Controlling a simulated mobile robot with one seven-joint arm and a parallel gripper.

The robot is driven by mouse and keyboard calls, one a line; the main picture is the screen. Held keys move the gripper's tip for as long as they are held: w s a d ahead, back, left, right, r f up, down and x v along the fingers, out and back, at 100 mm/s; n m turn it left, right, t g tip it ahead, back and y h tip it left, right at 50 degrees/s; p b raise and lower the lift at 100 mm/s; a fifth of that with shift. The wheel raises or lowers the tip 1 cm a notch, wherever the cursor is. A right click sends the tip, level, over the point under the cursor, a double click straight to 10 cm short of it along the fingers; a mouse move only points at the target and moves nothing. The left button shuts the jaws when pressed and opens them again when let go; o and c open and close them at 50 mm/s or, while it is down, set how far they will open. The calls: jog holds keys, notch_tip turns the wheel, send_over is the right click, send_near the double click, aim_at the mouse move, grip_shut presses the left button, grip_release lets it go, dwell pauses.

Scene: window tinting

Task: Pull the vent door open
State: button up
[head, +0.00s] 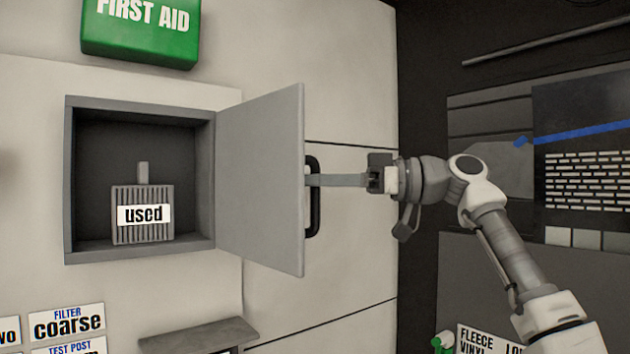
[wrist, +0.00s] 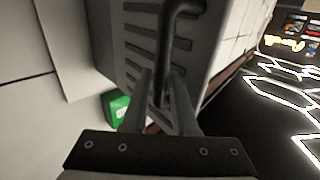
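The grey vent door (head: 260,180) stands swung out from its box (head: 140,254), hinged at the right side of the opening. Its black handle (head: 313,222) is on the outer face, facing right. My gripper (head: 313,180) reaches in from the right, its fingers at the handle. In the wrist view the black handle bar (wrist: 178,50) runs between the two fingers of my gripper (wrist: 163,85), which look closed on it. The door's slatted outer face (wrist: 143,48) fills the area behind. Inside the open box sits a grey ribbed filter (head: 143,230) with a "used" label and an upright tab.
A green first aid box (head: 140,32) hangs above the vent. Below are a small grey shelf (head: 198,342) and filter labels (head: 67,322). A dark panel wall with a blue strip (head: 580,132) stands at the right, behind my arm.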

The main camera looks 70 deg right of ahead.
jog(key=shift+o, duration=1.4)
jog(key=p+v, duration=0.3)
jog(key=v, duration=1.4)
jog(key=shift+s, duration=0.15)
